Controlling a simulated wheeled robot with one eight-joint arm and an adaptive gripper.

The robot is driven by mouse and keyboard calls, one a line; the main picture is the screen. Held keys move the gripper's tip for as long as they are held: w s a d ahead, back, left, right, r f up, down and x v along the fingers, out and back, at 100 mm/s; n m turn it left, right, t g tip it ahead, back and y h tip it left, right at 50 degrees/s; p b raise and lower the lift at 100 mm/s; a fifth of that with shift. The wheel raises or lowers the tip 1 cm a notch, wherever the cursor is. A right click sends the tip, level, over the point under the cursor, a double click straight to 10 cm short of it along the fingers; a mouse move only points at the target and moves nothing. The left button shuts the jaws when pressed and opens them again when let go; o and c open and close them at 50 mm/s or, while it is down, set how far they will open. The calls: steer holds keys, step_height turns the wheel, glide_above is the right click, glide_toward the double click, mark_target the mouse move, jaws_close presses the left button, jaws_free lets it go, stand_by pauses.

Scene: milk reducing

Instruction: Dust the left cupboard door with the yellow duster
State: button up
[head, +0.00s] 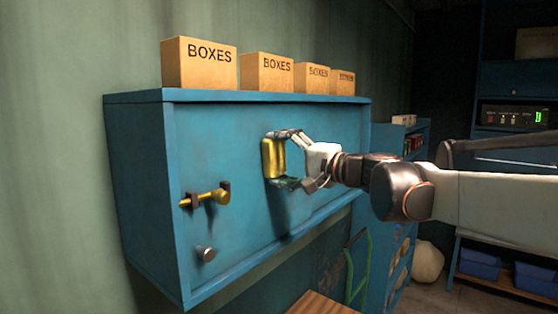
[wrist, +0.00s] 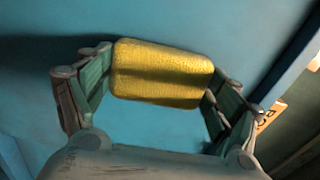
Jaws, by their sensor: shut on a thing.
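The yellow duster (head: 270,158) is a small rounded block held in front of the blue cupboard (head: 140,190) on the wall. My gripper (head: 283,160) is shut on it, with one finger at each end. In the wrist view the duster (wrist: 160,73) sits between the two fingertips of my gripper (wrist: 162,80), close to the blue door surface (wrist: 60,20). I cannot tell whether the duster touches the door. The door's front (head: 240,125) carries a brass bolt (head: 207,196) and a round knob (head: 206,254) toward its left side.
Several cardboard boxes (head: 199,64) stand in a row on top of the cupboard. A blue shelf unit (head: 400,140) stands to the right, with a pale sack (head: 428,262) on the floor. A green chair frame (head: 358,270) and a wooden surface (head: 317,304) are below the cupboard.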

mark_target(298, 149)
steer(key=shift+w+d, duration=1.3)
steer(key=shift+w, duration=0.4)
steer(key=shift+w+d, duration=1.35)
steer(key=shift+w, duration=0.3)
steer(key=shift+w+d, duration=1.3)
steer(key=shift+w, duration=0.4)
steer(key=shift+d, duration=0.1)
steer(key=shift+v, duration=2.85)
steer(key=shift+f, duration=0.1)
steer(key=shift+b+v, duration=0.35)
steer(key=shift+v, duration=1.15)
steer(key=shift+s, duration=0.1)
